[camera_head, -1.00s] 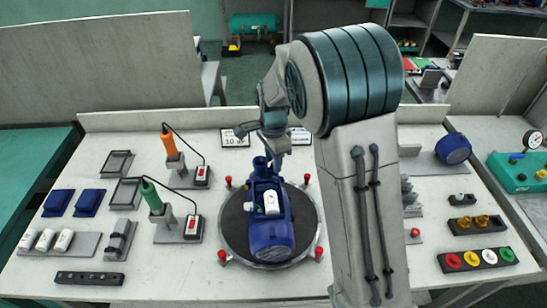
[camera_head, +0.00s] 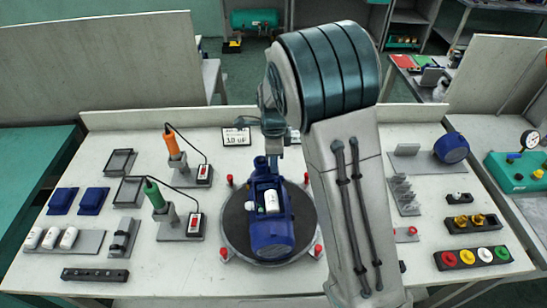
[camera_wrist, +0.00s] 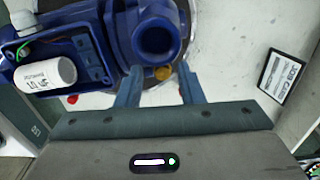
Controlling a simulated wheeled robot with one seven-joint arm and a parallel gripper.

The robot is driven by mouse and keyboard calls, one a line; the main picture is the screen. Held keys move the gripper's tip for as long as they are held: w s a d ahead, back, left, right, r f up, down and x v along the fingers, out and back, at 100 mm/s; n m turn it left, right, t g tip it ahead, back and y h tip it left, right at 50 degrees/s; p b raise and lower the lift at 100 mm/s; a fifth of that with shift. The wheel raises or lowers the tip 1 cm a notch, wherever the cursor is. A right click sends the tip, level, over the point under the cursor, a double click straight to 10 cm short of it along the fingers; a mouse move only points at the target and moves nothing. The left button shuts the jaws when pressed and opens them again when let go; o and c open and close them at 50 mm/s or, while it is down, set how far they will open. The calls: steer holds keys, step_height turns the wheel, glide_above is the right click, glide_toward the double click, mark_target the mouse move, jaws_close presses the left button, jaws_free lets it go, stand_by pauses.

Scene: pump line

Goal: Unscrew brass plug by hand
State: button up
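The blue pump (camera_head: 268,222) lies on the round dark turntable (camera_head: 235,215) in the middle of the bench. In the wrist view its body (camera_wrist: 100,20) fills the upper left, with a round open port (camera_wrist: 157,38) near the top middle. The brass plug (camera_wrist: 163,73) shows just below that port, partly hidden by the pump. My gripper (camera_wrist: 161,72) is open, its two fingers apart with the plug seen between their tips. I cannot tell whether either finger touches it. In the head view my gripper (camera_head: 273,152) is at the pump's far end.
A white capacitor (camera_wrist: 45,84) sits on the pump. A small sign (camera_wrist: 280,76) stands to the right in the wrist view. Red-knobbed posts (camera_head: 318,249) ring the turntable. Two screwdrivers (camera_head: 154,195) (camera_head: 173,145) stand at left; brass fittings (camera_head: 470,222) sit at right.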

steer(key=shift+c, duration=0.2)
jaws_close()
steer(key=shift+f+n+b, duration=0.1)
steer(key=shift+n+b, duration=0.2)
steer(key=shift+n, duration=1.2)
steer(key=shift+s+n+b, duration=0.15)
steer(key=shift+n+b, duration=0.15)
steer(key=shift+n, duration=1.1)
steer(key=shift+f+n, duration=0.1)
steer(key=shift+n, duration=0.2)
steer(key=shift+n+b, duration=0.3)
steer(key=shift+n, duration=0.9)
